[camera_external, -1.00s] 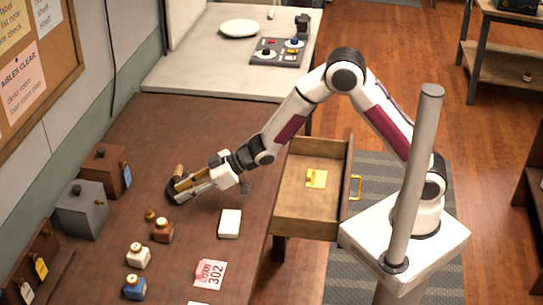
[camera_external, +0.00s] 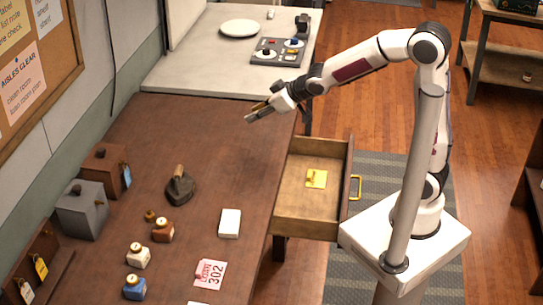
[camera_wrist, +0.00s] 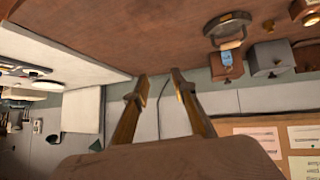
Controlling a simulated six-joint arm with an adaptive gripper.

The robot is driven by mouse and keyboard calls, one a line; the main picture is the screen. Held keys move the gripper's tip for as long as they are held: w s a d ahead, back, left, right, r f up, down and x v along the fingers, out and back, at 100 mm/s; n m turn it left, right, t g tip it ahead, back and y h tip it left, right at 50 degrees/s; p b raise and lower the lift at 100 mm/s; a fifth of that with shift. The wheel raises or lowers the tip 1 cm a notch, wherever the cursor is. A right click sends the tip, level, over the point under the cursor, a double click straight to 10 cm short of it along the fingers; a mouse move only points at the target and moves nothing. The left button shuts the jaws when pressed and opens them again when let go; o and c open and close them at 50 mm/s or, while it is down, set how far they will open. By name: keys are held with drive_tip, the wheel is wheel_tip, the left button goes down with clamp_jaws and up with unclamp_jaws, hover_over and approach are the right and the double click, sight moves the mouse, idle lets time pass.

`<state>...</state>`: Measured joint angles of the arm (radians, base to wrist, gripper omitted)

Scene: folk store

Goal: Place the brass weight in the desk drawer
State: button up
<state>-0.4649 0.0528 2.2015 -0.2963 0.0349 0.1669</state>
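A small brass-coloured knobbed piece (camera_external: 150,215), which looks like the brass weight, stands on the brown desk (camera_external: 125,165), beside a brown bottle. The desk drawer (camera_external: 300,210) is pulled open at the desk's right side. A yellow square (camera_external: 320,182) with a small yellow shape on it lies inside; I cannot tell what the shape is. My gripper (camera_external: 250,118) is raised over the desk's far right part, well away from the brass piece. In the wrist view my gripper (camera_wrist: 158,75) has its fingers apart with nothing between them.
A dark flat iron (camera_external: 181,188) with a wooden handle stands mid-desk. A brown box (camera_external: 104,172), a grey box (camera_external: 82,212), a white bottle (camera_external: 138,257), a blue bottle (camera_external: 134,289), a white block (camera_external: 230,223) and a pink 302 tag (camera_external: 209,274) are around it. The desk's far part is clear.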

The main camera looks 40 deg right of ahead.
drive_tip(key=s+d+r+m+h, duration=0.25)
drive_tip(key=s+d, duration=0.25)
drive_tip(key=d, duration=0.5)
drive_tip(key=s+d+m+g+h, duration=0.1)
drive_tip(key=s+d+m, duration=0.1)
drive_tip(key=s+d, duration=0.5)
drive_tip(key=s+d+m+g, duration=0.2)
drive_tip(key=s+d, duration=0.5)
drive_tip(key=s, duration=0.7)
drive_tip(key=shift+s+h, duration=0.25)
drive_tip(key=shift+h, duration=0.1)
drive_tip(key=shift+d+f, duration=0.1)
drive_tip(key=o, duration=0.4)
